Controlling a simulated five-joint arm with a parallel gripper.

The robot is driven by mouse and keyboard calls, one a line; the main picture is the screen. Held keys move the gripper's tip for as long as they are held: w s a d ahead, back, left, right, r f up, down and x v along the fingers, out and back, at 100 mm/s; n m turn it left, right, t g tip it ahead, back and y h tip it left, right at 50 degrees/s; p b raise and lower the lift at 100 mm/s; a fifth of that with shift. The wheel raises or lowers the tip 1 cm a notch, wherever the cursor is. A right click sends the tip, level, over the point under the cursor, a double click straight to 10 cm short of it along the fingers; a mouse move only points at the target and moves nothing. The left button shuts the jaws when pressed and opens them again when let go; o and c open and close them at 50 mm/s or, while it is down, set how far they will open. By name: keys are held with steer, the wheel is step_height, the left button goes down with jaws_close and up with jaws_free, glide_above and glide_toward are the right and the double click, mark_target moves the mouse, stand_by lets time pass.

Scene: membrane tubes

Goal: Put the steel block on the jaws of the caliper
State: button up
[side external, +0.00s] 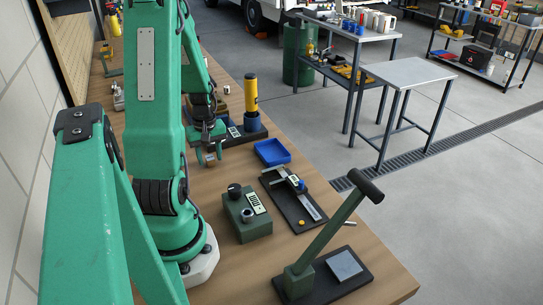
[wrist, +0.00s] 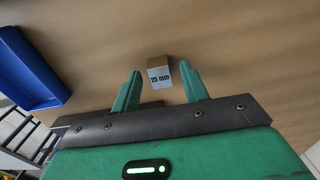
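The steel block (wrist: 159,76) is a small cube with a "25 mm" label facing me. In the wrist view it sits just beyond and between the two green fingertips of my gripper (wrist: 162,72). The fingers are apart, with gaps on both sides of the block. In the side view my gripper (side external: 208,156) is low over the wooden bench, and the block is too small there to make out clearly. The caliper (side external: 303,198) lies on a dark board right of my gripper, with a small display and a blue part on it.
A green box (side external: 246,218) with a knob and a lever stand (side external: 322,262) are nearer the camera. A yellow-and-blue cylinder (side external: 251,95) stands behind my gripper.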

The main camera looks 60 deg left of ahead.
mark_target(210, 158)
steer(key=shift+r, duration=0.2)
step_height(210, 158, up, 12)
stand_by(0.9)
stand_by(0.5)
